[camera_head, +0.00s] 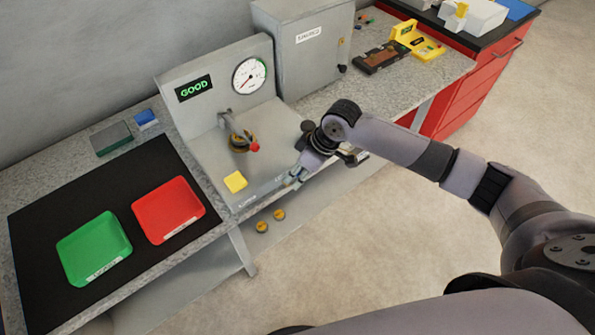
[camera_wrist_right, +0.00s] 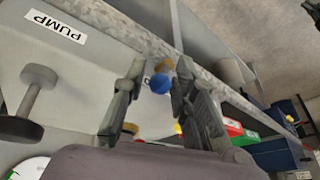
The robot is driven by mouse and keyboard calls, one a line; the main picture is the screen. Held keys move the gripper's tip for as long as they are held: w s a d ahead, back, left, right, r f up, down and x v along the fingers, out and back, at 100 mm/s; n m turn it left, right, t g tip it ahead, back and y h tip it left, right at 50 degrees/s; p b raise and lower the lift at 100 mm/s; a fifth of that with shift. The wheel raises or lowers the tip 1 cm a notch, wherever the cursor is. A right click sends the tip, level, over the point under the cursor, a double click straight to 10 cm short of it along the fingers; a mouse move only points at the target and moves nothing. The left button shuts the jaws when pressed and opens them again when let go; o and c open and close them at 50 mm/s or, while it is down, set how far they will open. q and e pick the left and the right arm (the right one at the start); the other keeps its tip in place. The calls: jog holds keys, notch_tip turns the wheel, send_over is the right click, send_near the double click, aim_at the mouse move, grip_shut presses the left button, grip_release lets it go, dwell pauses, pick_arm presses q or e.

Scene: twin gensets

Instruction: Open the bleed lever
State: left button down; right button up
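A blue knob (camera_wrist_right: 160,84) with a brass-coloured part (camera_wrist_right: 164,65) beside it shows between the fingers in the right wrist view; it looks like the bleed lever. I cannot tell whether the fingers touch it. In the head view my gripper and wrist hide this spot. My right gripper (camera_head: 293,180) is at the front right of the grey test stand (camera_head: 205,150). Its two fingers (camera_wrist_right: 157,92) are apart in the wrist view. My left gripper is not in view.
The stand carries a dial gauge (camera_head: 249,75), a "GOOD" display (camera_head: 194,88), a red-knobbed lever (camera_head: 254,147) on a brass fitting and a yellow pad (camera_head: 235,181). A grey cabinet (camera_head: 312,50) stands behind. Green (camera_head: 93,248) and red (camera_head: 168,210) trays lie left.

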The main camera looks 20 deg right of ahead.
jog(key=shift+c, duration=0.2)
grip_shut()
jog(key=r+h+p, duration=0.1)
jog(key=p, duration=0.3)
jog(key=shift+s+a, duration=0.15)
jog(key=shift+a, duration=0.25)
jog(key=shift+a+f+t+h+p, duration=0.1)
jog(key=shift+t+h+p, duration=0.2)
jog(key=shift+h+p, duration=0.2)
jog(key=shift+f, duration=0.2)
